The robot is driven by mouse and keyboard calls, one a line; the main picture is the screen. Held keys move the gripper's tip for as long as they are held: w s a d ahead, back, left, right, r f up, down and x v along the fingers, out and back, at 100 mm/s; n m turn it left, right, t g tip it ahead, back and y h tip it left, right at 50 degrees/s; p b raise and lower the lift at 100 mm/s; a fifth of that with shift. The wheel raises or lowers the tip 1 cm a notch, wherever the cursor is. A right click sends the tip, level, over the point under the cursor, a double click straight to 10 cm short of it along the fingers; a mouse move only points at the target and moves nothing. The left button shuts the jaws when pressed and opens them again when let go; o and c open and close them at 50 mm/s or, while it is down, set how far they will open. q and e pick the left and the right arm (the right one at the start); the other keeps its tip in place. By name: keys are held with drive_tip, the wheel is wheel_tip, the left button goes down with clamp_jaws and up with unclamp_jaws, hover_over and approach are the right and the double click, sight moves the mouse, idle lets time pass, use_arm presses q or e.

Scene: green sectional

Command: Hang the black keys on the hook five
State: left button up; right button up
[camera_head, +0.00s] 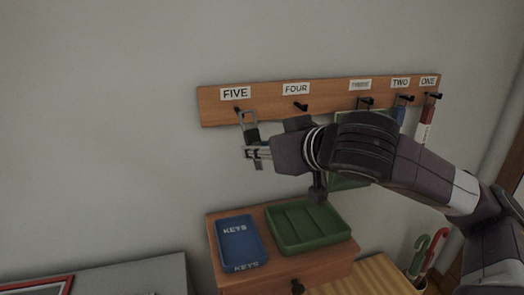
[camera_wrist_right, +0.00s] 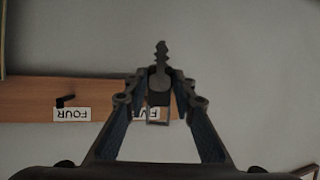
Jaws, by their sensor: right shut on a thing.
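The hook rack (camera_head: 330,96) is a wooden board on the wall with hooks labelled FIVE to ONE from left to right. Hook five (camera_head: 238,110) is the leftmost, under its FIVE label (camera_head: 236,92). My right gripper (camera_head: 252,151) is just below it, shut on the black keys (camera_head: 252,134). In the right wrist view the black keys (camera_wrist_right: 160,62) are between the fingertips (camera_wrist_right: 159,85), a grey loop over the partly hidden FIVE label. In the head view the loop reaches beside hook five; I cannot tell if the hook passes through it. My left gripper is not in view.
Hook four (camera_head: 301,106) looks bare. Items hang at the hooks to the right, partly hidden by my arm. Below stand a blue KEYS tray (camera_head: 240,243) and a green divided tray (camera_head: 306,228) on a wooden cabinet (camera_head: 283,276). The wall left of the rack is clear.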

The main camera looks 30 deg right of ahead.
drive_tip(key=shift+w+d+f, duration=0.1)
drive_tip(key=shift+w+d, duration=0.15)
drive_tip(key=shift+w, duration=0.75)
drive_tip(key=shift+w+d+f+p, duration=0.1)
drive_tip(key=shift+w+d+p, duration=0.1)
drive_tip(key=shift+w, duration=0.55)
drive_tip(key=shift+w+d+p, duration=0.15)
drive_tip(key=shift+w, duration=0.55)
drive_tip(key=shift+w+d+f+p, duration=0.1)
drive_tip(key=shift+w+d+p, duration=0.1)
drive_tip(key=shift+w, duration=0.55)
use_arm(q)
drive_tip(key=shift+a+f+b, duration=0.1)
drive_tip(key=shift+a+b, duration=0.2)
drive_tip(key=shift+b, duration=0.4)
use_arm(e)
drive_tip(key=shift+w+d+f, duration=0.2)
drive_tip(key=shift+w+f, duration=0.45)
drive_tip(key=shift+w, duration=0.1)
drive_tip(key=o, duration=1)
drive_tip(key=v, duration=1.2)
